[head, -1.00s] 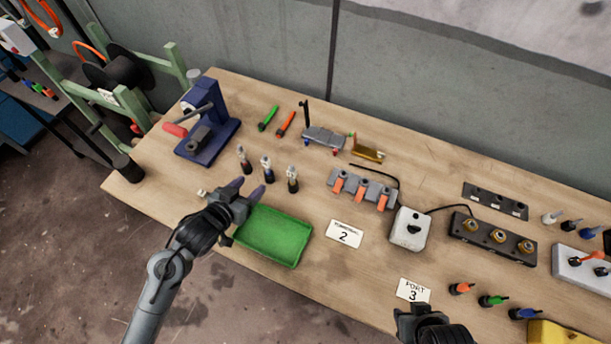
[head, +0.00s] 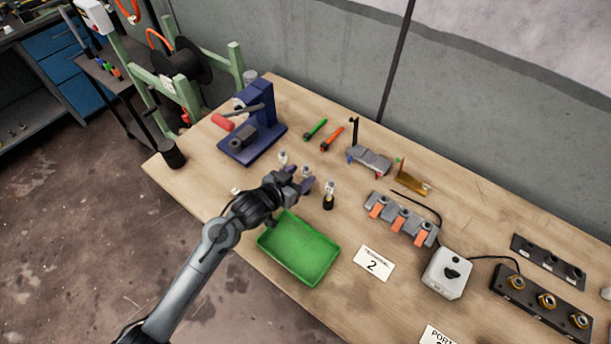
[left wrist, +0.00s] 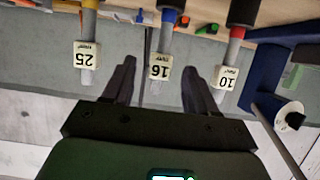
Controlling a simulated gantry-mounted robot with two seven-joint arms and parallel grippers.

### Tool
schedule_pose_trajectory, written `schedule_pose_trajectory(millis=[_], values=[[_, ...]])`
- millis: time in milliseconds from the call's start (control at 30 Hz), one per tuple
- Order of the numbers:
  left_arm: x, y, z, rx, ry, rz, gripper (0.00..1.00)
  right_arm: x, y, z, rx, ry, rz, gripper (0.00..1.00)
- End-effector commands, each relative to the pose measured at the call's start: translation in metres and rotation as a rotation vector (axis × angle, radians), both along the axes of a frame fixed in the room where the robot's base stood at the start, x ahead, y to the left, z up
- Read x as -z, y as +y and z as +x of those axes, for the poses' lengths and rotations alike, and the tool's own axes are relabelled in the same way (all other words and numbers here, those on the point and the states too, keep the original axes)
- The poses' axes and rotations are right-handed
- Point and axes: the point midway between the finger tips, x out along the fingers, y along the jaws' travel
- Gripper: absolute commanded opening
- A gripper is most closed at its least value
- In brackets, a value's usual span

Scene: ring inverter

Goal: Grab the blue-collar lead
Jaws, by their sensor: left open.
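The blue-collar lead (left wrist: 167,18) carries a white tag "16" and shows in the left wrist view, in line with the gap between my fingers. In the head view only its pale top (head: 306,171) shows clearly; my gripper hides much of the rest. My left gripper (head: 302,182) is open, its fingers (left wrist: 158,75) pointing toward the lead with nothing held. A red-collar lead tagged "10" (left wrist: 237,33) and a lead tagged "25" (left wrist: 87,25) stand on either side of it. My right gripper is out of view.
A green tray (head: 298,248) lies just in front of the leads. A blue press (head: 255,130) stands at the back left, with green (head: 316,129) and orange (head: 332,138) tools beside it. A grey clamp block with orange levers (head: 402,219) lies to the right.

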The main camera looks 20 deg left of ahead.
Motion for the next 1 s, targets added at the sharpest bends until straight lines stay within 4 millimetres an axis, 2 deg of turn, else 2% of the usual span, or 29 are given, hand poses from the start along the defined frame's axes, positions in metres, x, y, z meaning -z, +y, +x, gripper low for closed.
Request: schedule_pose_trajectory(millis=[200, 567, 933, 1000], values=[[0.011, -0.007, 0.025, 0.000, 0.000, 0.000, 0.57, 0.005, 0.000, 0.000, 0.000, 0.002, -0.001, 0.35], [0.013, -0.009, 0.031, 0.000, 0.000, 0.001, 0.57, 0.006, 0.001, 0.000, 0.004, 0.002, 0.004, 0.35], [0.013, -0.008, 0.031, 0.000, 0.000, 0.001, 0.01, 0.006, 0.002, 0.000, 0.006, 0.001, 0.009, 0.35], [0.013, -0.008, 0.031, 0.000, -0.001, 0.001, 0.00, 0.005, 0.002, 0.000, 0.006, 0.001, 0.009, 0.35]])
